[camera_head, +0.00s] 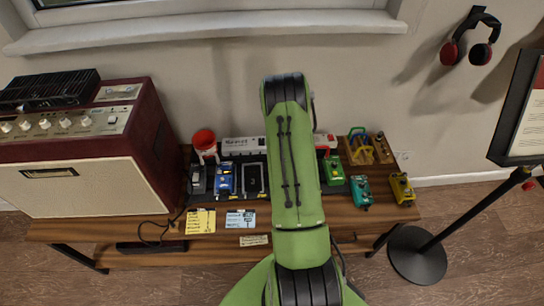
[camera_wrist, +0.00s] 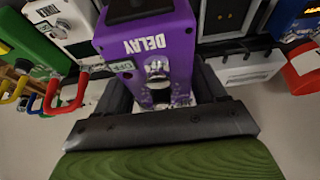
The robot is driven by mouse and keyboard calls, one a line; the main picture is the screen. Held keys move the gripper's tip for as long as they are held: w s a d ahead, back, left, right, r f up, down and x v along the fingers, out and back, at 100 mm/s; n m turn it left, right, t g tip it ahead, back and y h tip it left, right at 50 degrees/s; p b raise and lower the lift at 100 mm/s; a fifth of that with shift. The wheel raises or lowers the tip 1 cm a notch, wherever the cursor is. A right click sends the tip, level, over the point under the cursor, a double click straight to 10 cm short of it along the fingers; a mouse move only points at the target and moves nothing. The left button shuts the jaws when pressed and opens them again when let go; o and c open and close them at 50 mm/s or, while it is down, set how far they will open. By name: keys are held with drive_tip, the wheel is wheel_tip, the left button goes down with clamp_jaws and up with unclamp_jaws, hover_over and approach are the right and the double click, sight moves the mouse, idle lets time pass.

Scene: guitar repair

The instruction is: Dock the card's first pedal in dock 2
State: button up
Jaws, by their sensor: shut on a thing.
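My gripper (camera_wrist: 160,88) is shut on a purple pedal (camera_wrist: 175,45) marked DELAY, with a finger on each side of it. In the head view my green arm hides both gripper and pedal. A dark dock space with a pale outline (camera_head: 254,179) lies just left of the arm; it also shows at the top of the wrist view (camera_wrist: 226,14). A blue pedal (camera_head: 224,180) stands left of that space. A yellow card (camera_head: 200,221) and a light blue card (camera_head: 241,219) lie at the bench's front; their writing is too small to read.
Green (camera_head: 333,171), teal (camera_head: 361,192) and yellow (camera_head: 402,189) pedals stand right of the arm. A cable holder (camera_head: 370,149) is behind them. A red cup (camera_head: 204,142) and a white power unit (camera_head: 243,145) stand at the back. A large amplifier (camera_head: 80,150) fills the left.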

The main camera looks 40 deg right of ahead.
drive_tip(key=shift+f+b, duration=2.15)
drive_tip(key=shift+f, duration=1.05)
drive_tip(key=shift+r+b, duration=0.1)
drive_tip(key=shift+b, duration=0.2)
drive_tip(key=shift+f+b, duration=0.5)
drive_tip(key=shift+f, duration=0.05)
drive_tip(key=shift+r, duration=0.2)
drive_tip(key=shift+b, duration=0.4)
drive_tip(key=shift+f, duration=0.2)
idle(0.4)
drive_tip(key=shift+r, duration=0.2)
